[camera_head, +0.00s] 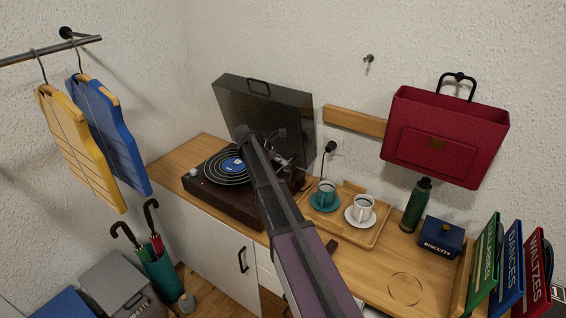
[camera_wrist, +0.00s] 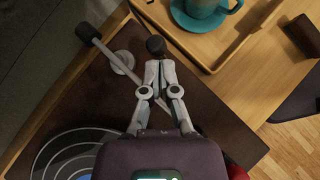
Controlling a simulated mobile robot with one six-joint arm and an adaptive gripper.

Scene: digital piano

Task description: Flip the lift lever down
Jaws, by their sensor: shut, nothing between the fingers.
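The record player (camera_head: 222,203) stands on the wooden cabinet top with its dark lid (camera_head: 240,105) raised. A black record with a blue label (camera_head: 228,166) lies on it. In the wrist view, my gripper (camera_wrist: 157,68) is over the brown deck with its fingers together and empty. A round black knob (camera_wrist: 156,44), apparently the lift lever's end, is right at the fingertips. I cannot tell whether they touch. The lever's stem is hidden. The grey tonearm (camera_wrist: 103,44) with its dark counterweight (camera_wrist: 84,31) is to the left, partly behind the fingers. My arm covers part of the player in the head view.
A wooden tray (camera_head: 378,228) with a teal cup (camera_head: 326,190) and a white cup (camera_head: 363,207) stands close to the player's right. A green bottle (camera_head: 416,205) and a blue biscuit box (camera_head: 441,236) are farther right. The raised lid bounds the back.

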